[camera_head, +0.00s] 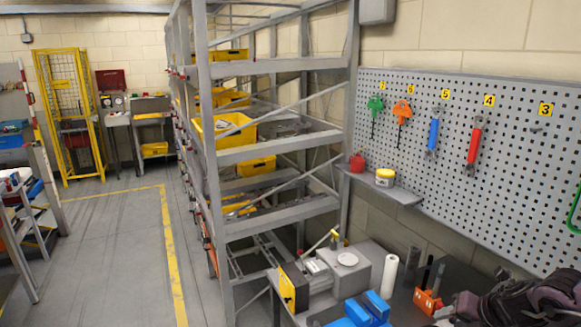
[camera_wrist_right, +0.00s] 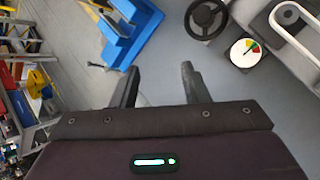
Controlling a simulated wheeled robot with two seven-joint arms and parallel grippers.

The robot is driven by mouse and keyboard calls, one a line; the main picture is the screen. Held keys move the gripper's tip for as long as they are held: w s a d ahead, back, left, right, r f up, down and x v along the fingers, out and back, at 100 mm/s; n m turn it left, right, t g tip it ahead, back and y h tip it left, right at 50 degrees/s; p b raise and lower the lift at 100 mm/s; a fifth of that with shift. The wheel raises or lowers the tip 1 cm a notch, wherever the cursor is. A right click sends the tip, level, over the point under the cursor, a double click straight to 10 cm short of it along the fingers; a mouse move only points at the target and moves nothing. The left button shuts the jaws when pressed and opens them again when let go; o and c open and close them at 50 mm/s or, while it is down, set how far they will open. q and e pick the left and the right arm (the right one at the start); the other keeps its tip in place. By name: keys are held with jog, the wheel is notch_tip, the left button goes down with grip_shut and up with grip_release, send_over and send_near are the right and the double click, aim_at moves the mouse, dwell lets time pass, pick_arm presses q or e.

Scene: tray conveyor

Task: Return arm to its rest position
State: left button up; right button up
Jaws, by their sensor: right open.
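My right arm, dark purple and black, comes in at the lower right corner of the head view, with its right gripper (camera_head: 458,306) over the dark workbench. In the right wrist view the two black fingers of this gripper (camera_wrist_right: 161,74) stand apart with nothing between them. Below the fingertips there is plain grey surface. A blue vise (camera_wrist_right: 128,30) lies beyond the left finger. It also shows in the head view (camera_head: 362,312), left of the gripper. My left gripper is not in the head view.
An orange tool holder (camera_head: 428,300) and a white roll (camera_head: 389,276) stand near the right gripper. A pegboard (camera_head: 470,175) with hanging tools is behind. A shelf rack (camera_head: 270,155) with yellow bins stands left. A black handwheel (camera_wrist_right: 207,18) and round dial (camera_wrist_right: 245,53) lie right of the fingers.

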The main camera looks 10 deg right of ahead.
jog(key=s+a+f+m+t+h, duration=0.1)
jog(key=s+a+f+m, duration=0.2)
jog(key=a+f+m, duration=0.3)
jog(key=s+a+f+m+t, duration=0.1)
jog(key=s+a+f+m, duration=0.35)
jog(key=a, duration=0.35)
jog(key=s+a+r+m+g, duration=0.2)
jog(key=s+a+m+g, duration=0.1)
jog(key=s+a+m, duration=0.4)
jog(key=s+a+r+m+g, duration=0.25)
jog(key=s+a+m, duration=0.25)
jog(key=m, duration=0.5)
notch_tip(320, 180, down, 44)
jog(key=s+g+b, duration=0.2)
jog(key=b, duration=1.1)
jog(key=s+d+f+b, duration=0.1)
jog(key=s+f+b, duration=0.4)
jog(key=s+f, duration=0.4)
jog(key=s+d+f+b, duration=0.2)
jog(key=s+f+b, duration=0.3)
jog(key=s+f, duration=0.5)
notch_tip(320, 180, down, 8)
jog(key=shift+s+f+g+h, duration=0.2)
jog(key=shift+s+g+h, duration=0.1)
jog(key=shift+g+h, duration=0.1)
